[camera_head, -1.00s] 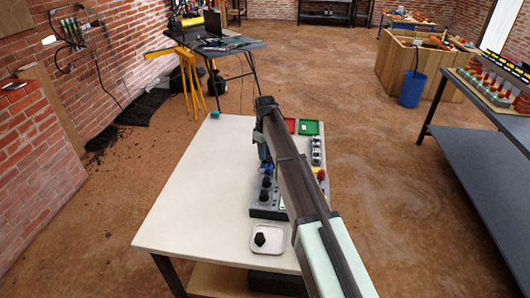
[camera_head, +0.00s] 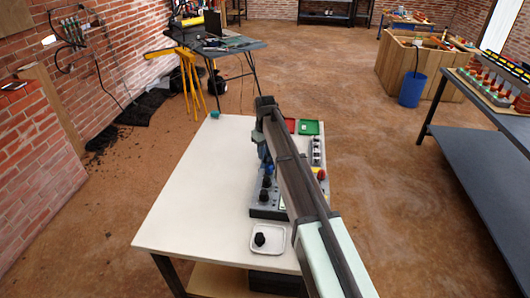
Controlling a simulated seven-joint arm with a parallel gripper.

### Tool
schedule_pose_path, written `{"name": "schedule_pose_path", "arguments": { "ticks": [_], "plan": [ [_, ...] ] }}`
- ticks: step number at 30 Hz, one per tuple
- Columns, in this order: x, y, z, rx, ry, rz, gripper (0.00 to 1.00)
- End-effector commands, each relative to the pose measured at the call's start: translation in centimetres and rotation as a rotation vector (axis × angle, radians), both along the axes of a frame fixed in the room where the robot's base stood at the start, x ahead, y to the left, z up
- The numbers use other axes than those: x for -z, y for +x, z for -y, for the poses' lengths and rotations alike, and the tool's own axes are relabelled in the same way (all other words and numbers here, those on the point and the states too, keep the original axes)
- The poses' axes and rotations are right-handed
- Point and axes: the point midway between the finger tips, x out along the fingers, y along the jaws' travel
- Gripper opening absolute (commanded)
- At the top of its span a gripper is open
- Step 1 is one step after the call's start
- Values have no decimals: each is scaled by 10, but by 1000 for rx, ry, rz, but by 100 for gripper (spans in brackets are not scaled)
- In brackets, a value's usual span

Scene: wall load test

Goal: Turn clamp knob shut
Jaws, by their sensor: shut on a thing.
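A grey panel (camera_head: 262,212) with black knobs stands on the white worktable, largely behind my arm. Two black knobs, an upper one (camera_head: 266,182) and a lower one (camera_head: 264,195), show on its left part. My gripper (camera_head: 266,168) points down at the far end of the panel, beyond these two knobs. It is small and partly covered by my arm. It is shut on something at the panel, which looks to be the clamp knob. The knob itself and the fingertips are not clearly visible.
A white tray (camera_head: 281,248) with a black knob (camera_head: 260,239) sits at the table's front edge. The worktable's (camera_head: 195,200) left side is clear.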

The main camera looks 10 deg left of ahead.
Motion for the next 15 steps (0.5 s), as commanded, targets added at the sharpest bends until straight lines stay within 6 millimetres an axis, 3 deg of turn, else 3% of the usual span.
{"name": "schedule_pose_path", "arguments": {
  "ticks": [2, 3, 10, 15],
  "plan": [
    [0, 0, 0, 1, 0, 0, 0],
    [0, 0, 0, 1, 0, 0, 31],
    [0, 0, 0, 0, -1, 1, 52],
    [0, 1, 1, 0, -1, 1, 52]
  ]
}}
